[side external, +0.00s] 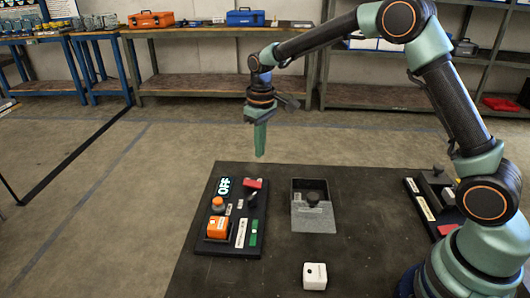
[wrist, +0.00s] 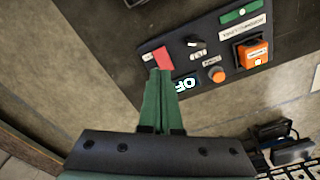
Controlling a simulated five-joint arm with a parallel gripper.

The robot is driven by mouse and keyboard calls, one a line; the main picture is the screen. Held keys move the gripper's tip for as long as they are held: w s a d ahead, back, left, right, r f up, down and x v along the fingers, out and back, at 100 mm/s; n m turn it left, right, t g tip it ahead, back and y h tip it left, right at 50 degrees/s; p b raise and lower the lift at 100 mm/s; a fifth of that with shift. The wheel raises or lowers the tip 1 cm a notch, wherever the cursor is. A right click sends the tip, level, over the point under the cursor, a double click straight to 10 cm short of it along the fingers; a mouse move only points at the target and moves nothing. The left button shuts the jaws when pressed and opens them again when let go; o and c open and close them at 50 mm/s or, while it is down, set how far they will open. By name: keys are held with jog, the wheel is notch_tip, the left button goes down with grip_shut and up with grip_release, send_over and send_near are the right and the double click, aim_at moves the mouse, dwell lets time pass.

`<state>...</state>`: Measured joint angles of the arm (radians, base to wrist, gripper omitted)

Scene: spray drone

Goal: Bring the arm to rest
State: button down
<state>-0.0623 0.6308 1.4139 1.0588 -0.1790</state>
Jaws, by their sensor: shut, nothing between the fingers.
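My gripper (side external: 260,152) hangs from the raised arm with its fingers pointing down, above the far edge of the black table and behind the control panel. In the wrist view its green fingers (wrist: 160,75) are together and hold nothing. The control panel (side external: 210,247) lies on the table, with a lit OFF display (side external: 224,187), a red piece (side external: 252,184), an orange knob (side external: 218,204), an orange block (side external: 218,228) and a green piece (side external: 254,233). In the wrist view the fingertips overlap the red piece (wrist: 163,58) in the picture; I cannot tell the gap.
The black table (side external: 300,255) also bears a tray (side external: 313,218) with a dark knob, a small white box (side external: 314,276) and another dark panel (side external: 422,204) beside my base. Workbenches (side external: 220,85) with toolboxes stand behind. The air around my gripper looks clear.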

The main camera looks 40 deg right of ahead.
jog(key=s+d+r+m+t, duration=0.1)
jog(key=s+d+r+t, duration=0.1)
jog(key=s+r, duration=0.7)
jog(key=s+d+r+m+t, duration=0.1)
jog(key=s+r+t, duration=0.2)
jog(key=s, duration=0.9)
jog(key=shift+s+m, duration=0.15)
jog(key=shift+m, duration=0.25)
